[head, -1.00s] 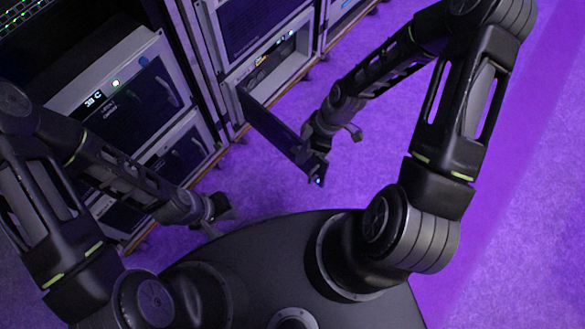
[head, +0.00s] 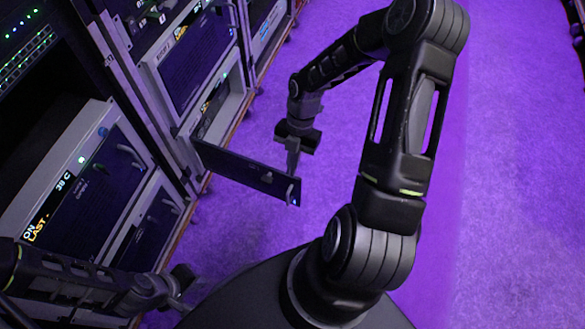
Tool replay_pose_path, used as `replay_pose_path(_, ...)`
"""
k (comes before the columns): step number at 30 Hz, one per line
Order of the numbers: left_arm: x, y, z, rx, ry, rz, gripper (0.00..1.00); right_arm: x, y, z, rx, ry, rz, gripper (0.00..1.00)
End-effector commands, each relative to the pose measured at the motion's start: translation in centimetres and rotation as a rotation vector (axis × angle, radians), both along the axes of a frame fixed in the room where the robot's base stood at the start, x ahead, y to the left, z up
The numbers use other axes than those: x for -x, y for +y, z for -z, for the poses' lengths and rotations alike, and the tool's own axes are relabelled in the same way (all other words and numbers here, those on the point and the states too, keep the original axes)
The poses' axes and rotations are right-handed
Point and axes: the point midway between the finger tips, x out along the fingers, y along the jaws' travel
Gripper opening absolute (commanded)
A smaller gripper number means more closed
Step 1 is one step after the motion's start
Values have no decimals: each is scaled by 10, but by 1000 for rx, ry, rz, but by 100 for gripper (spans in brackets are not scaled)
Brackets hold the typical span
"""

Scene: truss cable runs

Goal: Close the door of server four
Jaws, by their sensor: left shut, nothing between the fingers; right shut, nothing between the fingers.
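An open server door (head: 235,168) is a dark flat panel. It swings out low from the rack's open bay (head: 212,118) and reaches over the purple floor, with a small handle near its free end. My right gripper (head: 292,165) is shut and empty, at the outer side of the door close to its free end. I cannot tell whether it touches the panel. My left gripper (head: 185,290) is shut and empty at the lower left, beside the lower rack front, away from the door. No number for server four is readable.
Rack units with closed dark fronts (head: 85,190) stand along the left, one with a lit display. Another closed unit (head: 195,60) sits above the open bay. Purple carpet (head: 400,240) lies clear to the right.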

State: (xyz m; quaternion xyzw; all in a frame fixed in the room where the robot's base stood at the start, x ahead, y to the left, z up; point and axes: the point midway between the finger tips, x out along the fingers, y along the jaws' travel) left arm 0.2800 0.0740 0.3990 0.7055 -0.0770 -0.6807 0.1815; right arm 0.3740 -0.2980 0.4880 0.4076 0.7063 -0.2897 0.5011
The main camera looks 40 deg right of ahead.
Motion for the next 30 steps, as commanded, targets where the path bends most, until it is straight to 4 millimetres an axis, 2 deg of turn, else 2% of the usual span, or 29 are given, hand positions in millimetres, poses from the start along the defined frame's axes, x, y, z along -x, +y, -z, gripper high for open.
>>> replay_pose_path(5, 0, 0, 9, 0, 0, -1, 0, 4, 8, 26, -2, 2, -2, 0)
replay_pose_path(15, 0, 0, 28, 0, 1, -3, 0, 16, 28, 91, -2, 2, -2, 0)
replay_pose_path(18, 0, 0, 28, 0, 1, -3, 0, 5, 10, 88, 1, -4, 5, 0)
replay_pose_path(21, 0, 0, 30, 0, 1, -3, 0, -1, 1, 87, 0, -2, 4, 0)
replay_pose_path(30, 0, 0, 30, 0, 1, -3, 0, -5, -8, 86, -1, -2, 1, 0)
